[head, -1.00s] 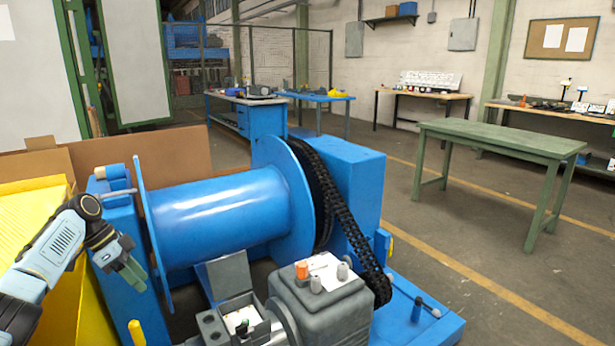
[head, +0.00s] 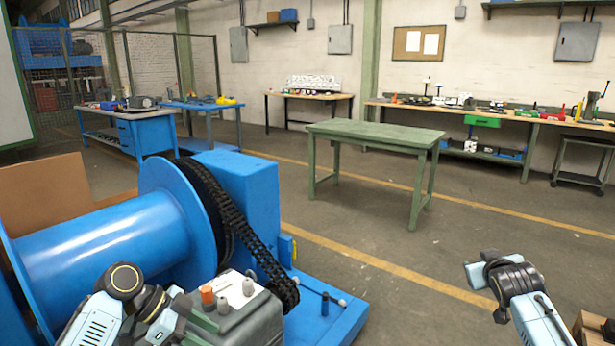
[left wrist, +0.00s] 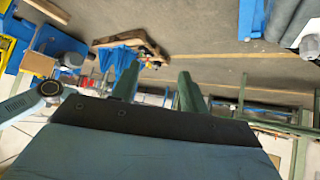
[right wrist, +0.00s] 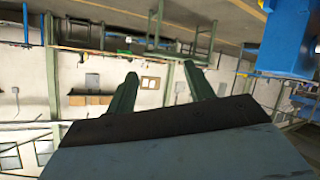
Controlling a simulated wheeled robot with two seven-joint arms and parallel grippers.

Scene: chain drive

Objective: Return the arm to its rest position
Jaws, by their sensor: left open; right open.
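My left arm (head: 110,305) reaches in at the bottom left of the head view, in front of the blue drum machine. Its gripper (left wrist: 156,85) shows in the left wrist view with two green fingers apart and nothing between them. My right arm (head: 525,295) stands at the lower right of the head view, over open floor. Its gripper (right wrist: 161,84) shows in the right wrist view with its fingers apart and empty. Neither gripper touches anything that I can see.
The blue drum (head: 100,245) with its black chain (head: 235,220) and grey motor housing (head: 245,315) stands at the left, close to my left arm. A green table (head: 375,135) stands ahead. The floor between the machine and my right arm is clear.

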